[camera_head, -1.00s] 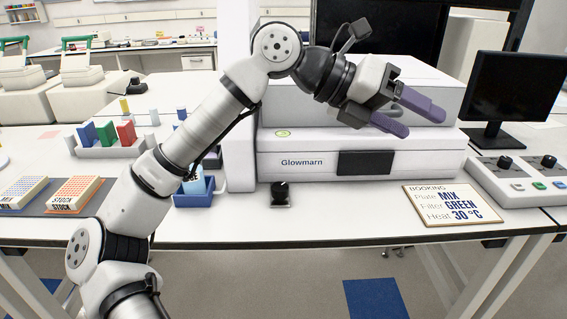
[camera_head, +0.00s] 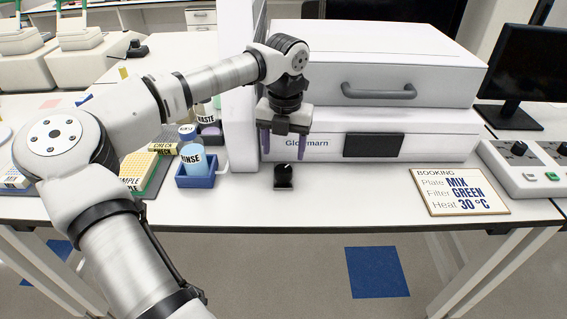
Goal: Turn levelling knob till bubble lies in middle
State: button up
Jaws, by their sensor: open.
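The black levelling knob (camera_head: 284,174), with a white pointer mark on top, stands on a small dark base at the bench front, before the white Glowmarn instrument (camera_head: 425,146). My gripper (camera_head: 284,148) points down just above and behind the knob in the picture. Its two purple fingers are open with nothing between them, apart from the knob as far as I can see. The gripper covers part of the instrument's front and its name. The bubble level is not visible now; the gripper hides the spot where it showed.
A blue holder (camera_head: 195,181) with a RINSE cup (camera_head: 194,158) stands left of the knob. A booking board (camera_head: 460,191) reading MIX, GREEN, 30 °C lies to the right, near a control box (camera_head: 525,165). The bench front between knob and board is clear.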

aim_at(284, 169)
notch_tip(284, 169, down, 7)
jog(key=shift+r+p, duration=0.15)
jog(key=shift+p, duration=0.55)
jog(key=c, duration=1)
jog(key=shift+o, duration=0.2)
